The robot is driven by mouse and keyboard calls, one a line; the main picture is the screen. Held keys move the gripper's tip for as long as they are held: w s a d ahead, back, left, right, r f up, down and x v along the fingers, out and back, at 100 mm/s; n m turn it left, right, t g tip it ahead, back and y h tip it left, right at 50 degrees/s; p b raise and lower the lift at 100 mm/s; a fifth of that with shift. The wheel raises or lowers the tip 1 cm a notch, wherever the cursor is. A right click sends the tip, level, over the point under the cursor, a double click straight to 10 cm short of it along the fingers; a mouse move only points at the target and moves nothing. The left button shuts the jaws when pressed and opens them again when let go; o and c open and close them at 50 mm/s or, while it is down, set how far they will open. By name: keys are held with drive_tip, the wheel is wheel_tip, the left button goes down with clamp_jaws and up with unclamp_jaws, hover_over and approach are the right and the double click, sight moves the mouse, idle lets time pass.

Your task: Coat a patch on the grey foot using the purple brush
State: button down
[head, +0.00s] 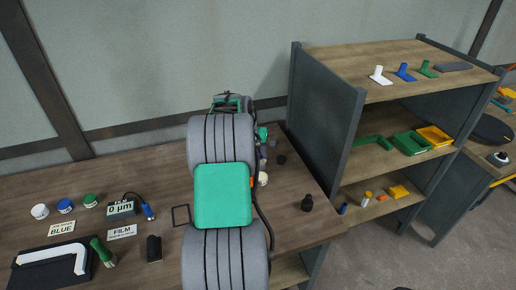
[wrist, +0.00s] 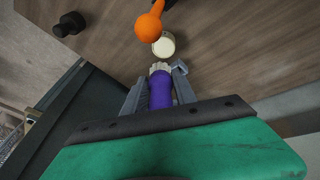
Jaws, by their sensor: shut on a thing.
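In the wrist view my gripper (wrist: 159,76) is shut on the purple brush (wrist: 160,92). The brush's pale bristle end points away from me toward an open jar of cream-coloured stuff (wrist: 163,45). The bristles are close to the jar's rim; I cannot tell whether they touch. I cannot make out the grey foot for certain; my arm covers the middle of the table.
An orange-ended tool (wrist: 150,25) lies by the jar, and a black knob-like piece (head: 307,203) stands to its right. A gauge reading 0 µm (head: 121,208), small pots and cards (head: 122,232) are at left. A shelf unit (head: 325,105) stands close at right.

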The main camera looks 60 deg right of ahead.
sight(258, 163)
drive_tip(key=shift+s+d+f, duration=0.15)
drive_tip(key=shift+f+b, duration=1.55)
drive_tip(key=shift+f, duration=1.25)
drive_tip(key=shift+f+b, duration=0.6)
drive_tip(key=shift+f, duration=0.1)
drive_tip(key=shift+r+p, duration=1.85)
drive_tip(key=shift+r, duration=1.7)
